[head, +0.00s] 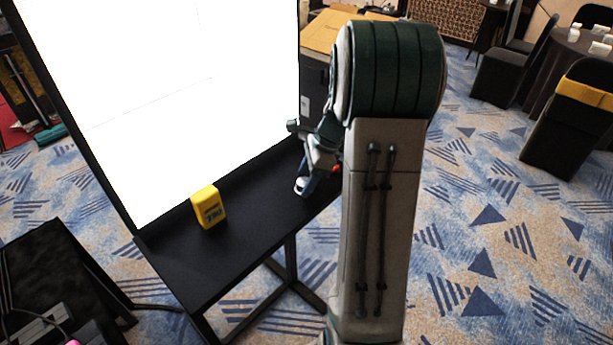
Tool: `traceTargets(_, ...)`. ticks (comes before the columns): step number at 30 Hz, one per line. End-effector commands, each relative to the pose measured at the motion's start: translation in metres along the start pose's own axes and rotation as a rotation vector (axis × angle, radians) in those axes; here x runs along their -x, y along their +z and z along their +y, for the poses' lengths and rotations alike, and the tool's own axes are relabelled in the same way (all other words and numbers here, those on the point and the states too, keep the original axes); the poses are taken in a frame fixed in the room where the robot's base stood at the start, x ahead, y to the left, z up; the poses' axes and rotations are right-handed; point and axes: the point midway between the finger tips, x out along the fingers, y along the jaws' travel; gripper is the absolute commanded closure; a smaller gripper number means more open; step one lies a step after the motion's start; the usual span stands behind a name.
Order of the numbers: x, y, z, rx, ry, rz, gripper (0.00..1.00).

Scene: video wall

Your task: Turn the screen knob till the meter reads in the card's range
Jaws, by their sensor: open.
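A large screen (170,90) shows bright white in the head view, with only faint thin lines on it. A yellow box-shaped device with dark markings (208,207) stands upright on the black shelf below the screen; it may be the meter, but I cannot read it. I cannot make out a knob or a card; my arm covers part of the screen's right side. My gripper (304,181) is open, low over the right part of the shelf, apart from the yellow device and to its right. Its fingers are small and partly hidden.
The black shelf (250,225) is bare between the yellow device and my gripper. A dark box with cables (60,290) stands at lower left. Patterned carpet (500,240) is open on the right. Chairs (575,120) and a round table stand at the upper right.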

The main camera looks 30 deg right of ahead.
Motion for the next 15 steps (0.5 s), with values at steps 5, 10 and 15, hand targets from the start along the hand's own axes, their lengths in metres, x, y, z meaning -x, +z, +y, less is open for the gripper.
traceTargets(5,-0.0011,0.0003,0.0001,0.000,0.000,0.000,0.42)
traceTargets(10,-0.0009,0.0003,0.0001,0.000,0.000,0.000,0.67)
traceTargets(15,-0.0007,0.0003,0.0001,0.000,0.000,0.000,0.86)
